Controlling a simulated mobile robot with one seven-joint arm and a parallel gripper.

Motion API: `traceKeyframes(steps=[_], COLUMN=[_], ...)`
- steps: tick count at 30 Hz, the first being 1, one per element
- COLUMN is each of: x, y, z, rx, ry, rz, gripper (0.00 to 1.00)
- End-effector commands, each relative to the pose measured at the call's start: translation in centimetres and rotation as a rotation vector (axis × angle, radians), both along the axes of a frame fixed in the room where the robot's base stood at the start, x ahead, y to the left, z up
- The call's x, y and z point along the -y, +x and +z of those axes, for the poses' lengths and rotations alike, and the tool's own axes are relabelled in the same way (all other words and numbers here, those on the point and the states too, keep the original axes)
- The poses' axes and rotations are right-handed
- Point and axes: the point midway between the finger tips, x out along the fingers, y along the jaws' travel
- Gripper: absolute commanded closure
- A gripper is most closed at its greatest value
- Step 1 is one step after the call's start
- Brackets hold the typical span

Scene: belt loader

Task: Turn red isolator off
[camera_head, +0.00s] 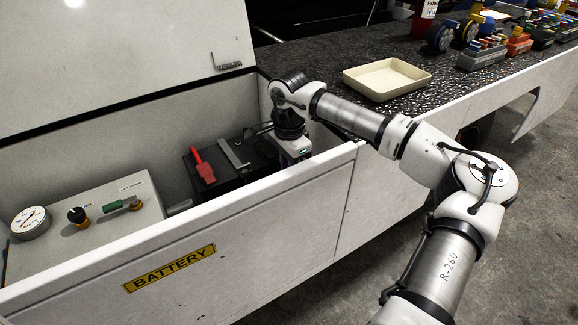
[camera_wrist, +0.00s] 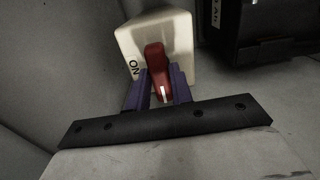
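The red isolator (camera_wrist: 157,68) is a red rotary handle on a cream box (camera_wrist: 178,32) in the wrist view. An "ON" label is on the box, left of the handle. A white mark shows at the handle's lower end, which points down in the picture. My gripper (camera_wrist: 160,90) has its two purple fingers on either side of the handle, with no clear gap between them and it. In the head view my gripper (camera_head: 294,150) reaches down inside the battery compartment, and the isolator is hidden behind my arm and the compartment wall.
The black battery (camera_head: 230,175) with a red terminal cover (camera_head: 204,170) stands left of my gripper. A panel (camera_head: 120,225) with a gauge and knobs is farther left. The front wall (camera_head: 235,245) rises close to my gripper. A cream tray (camera_head: 385,80) lies on the deck behind my arm.

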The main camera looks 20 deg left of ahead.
Motion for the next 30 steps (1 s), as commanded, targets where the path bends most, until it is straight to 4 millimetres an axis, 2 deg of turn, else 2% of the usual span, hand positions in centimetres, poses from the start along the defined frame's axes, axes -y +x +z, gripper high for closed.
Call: traceKeyframes(steps=[1,4,12,16,20,30], x=[0.0,0.0,0.0,0.0,0.0,0.0], y=[0.0,0.0,0.0,0.1,0.1,0.1], z=[0.0,0.0,0.0,0.9,3.2,10.8], rx=[0.001,0.0,0.001,0.002,0.004,0.003], ry=[0.001,0.0,-0.001,0.0,-0.001,0.0], rz=[0.001,0.0,-0.002,-0.003,-0.003,-0.002], gripper=[0.71,0.58,0.58,0.58,0.58,0.58])
